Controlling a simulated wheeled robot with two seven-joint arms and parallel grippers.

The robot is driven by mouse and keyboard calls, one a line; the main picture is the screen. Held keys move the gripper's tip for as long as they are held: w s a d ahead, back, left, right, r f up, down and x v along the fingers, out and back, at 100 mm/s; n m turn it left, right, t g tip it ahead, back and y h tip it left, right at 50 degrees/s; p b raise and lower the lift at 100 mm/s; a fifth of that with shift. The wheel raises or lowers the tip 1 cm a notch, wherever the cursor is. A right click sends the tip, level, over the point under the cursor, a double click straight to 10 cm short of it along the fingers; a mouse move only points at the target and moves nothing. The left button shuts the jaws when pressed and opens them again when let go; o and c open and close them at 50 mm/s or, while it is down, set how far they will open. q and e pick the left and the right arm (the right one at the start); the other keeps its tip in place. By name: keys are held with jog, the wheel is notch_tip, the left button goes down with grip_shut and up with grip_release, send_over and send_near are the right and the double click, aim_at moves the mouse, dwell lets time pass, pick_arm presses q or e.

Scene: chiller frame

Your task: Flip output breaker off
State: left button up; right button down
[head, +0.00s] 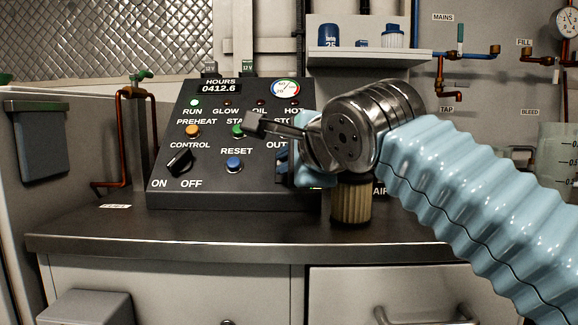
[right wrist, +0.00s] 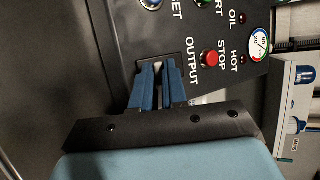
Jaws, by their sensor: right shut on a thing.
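The black control panel (head: 262,190) stands on the counter in the head view. In the right wrist view, the OUTPUT label sits above a recess (right wrist: 143,63) in the panel. My right gripper (right wrist: 160,72) reaches down to this recess with its blue fingers close together. A small pale piece of the output breaker (right wrist: 158,66) shows between the fingertips, and the gripper is shut on it. The fingers hide most of the breaker, so its position cannot be told. In the head view my right gripper (head: 284,160) covers the OUTPUT area. My left gripper is not in view.
The red STOP button (right wrist: 209,58) is close beside the fingers. The blue RESET button (head: 234,163), green START button (head: 238,130) and black CONTROL switch (head: 180,162) are on the panel. A ribbed tan cylinder (head: 352,204) stands right of the panel. The front counter (head: 180,232) is clear.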

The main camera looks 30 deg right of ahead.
jog(key=c, duration=1.2)
grip_release()
jog(key=shift+o, duration=0.2)
jog(key=p+v, duration=0.1)
jog(key=v, duration=1.2)
jog(key=shift+s+r, duration=0.15)
jog(key=shift+s, duration=0.25)
